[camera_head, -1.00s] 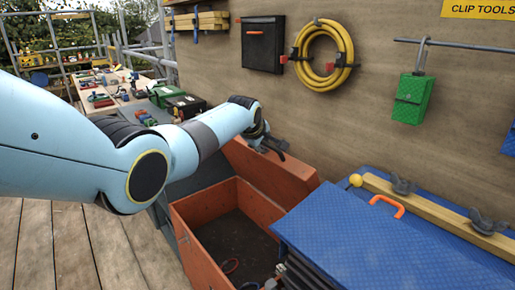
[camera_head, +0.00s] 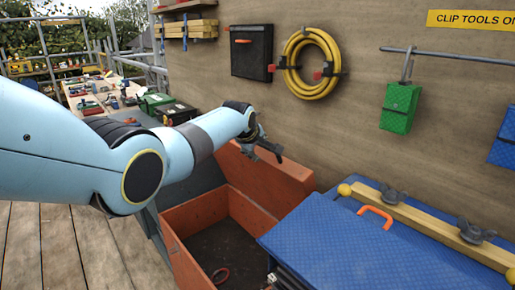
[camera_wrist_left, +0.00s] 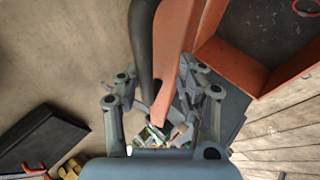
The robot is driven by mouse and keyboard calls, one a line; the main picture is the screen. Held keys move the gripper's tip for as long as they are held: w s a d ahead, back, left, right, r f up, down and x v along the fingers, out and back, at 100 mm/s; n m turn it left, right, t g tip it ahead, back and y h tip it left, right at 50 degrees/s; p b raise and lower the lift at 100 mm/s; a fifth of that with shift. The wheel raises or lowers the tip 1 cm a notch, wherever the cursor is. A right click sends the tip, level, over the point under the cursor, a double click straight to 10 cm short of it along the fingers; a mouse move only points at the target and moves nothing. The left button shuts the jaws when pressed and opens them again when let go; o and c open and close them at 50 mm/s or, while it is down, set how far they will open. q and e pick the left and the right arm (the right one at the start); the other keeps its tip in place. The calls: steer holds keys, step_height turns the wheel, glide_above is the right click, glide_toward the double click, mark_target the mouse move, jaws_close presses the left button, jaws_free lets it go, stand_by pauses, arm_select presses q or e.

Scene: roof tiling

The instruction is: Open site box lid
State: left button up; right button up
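The orange-red site box (camera_head: 185,215) stands open by the wall, its dark inside showing. Its lid (camera_head: 262,178) is tilted up at the wall side. My left gripper (camera_head: 266,148) is at the lid's upper edge. In the left wrist view, the fingers of my left gripper (camera_wrist_left: 162,105) are spread apart, with the orange lid (camera_wrist_left: 172,50) and a dark bar (camera_wrist_left: 143,45) between or just beyond them; contact is unclear. A small grey part at the head view's bottom edge may be my right gripper (camera_head: 272,281), mostly cut off.
A blue box lid (camera_head: 340,245) with an orange handle (camera_head: 375,216) stands at the right. A yellow hose (camera_head: 312,62) and green pouch (camera_head: 399,108) hang on the wall. Wooden decking (camera_head: 60,245) is clear at left.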

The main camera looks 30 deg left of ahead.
arm_select(q)
steer(key=v, duration=1.2)
stand_by(0.5)
steer(key=s+f+m+g+b, duration=0.1)
steer(key=s+f+m+b, duration=0.15)
steer(key=s+f, duration=0.85)
steer(key=s+f+m+g+b, duration=0.1)
steer(key=s+f+m+g, duration=0.2)
steer(key=f, duration=1.4)
steer(key=s+f+m+b, duration=0.25)
steer(key=s+f, duration=0.65)
steer(key=f, duration=0.5)
steer(key=s+f+m+g+b, duration=0.1)
steer(key=s+f, duration=0.5)
steer(key=s, duration=0.7)
steer(key=s+d+f+m+g+b, duration=0.1)
steer(key=s+f+m, duration=0.3)
steer(key=s, duration=1)
steer(key=s+d+f+m+g+b, duration=0.1)
steer(key=s+f+m+g, duration=0.1)
steer(key=s+f, duration=0.8)
steer(key=s, duration=0.3)
steer(key=shift+s+m+h+b, duration=0.2)
steer(key=shift+m+h+b, duration=0.1)
steer(key=shift+b, duration=0.05)
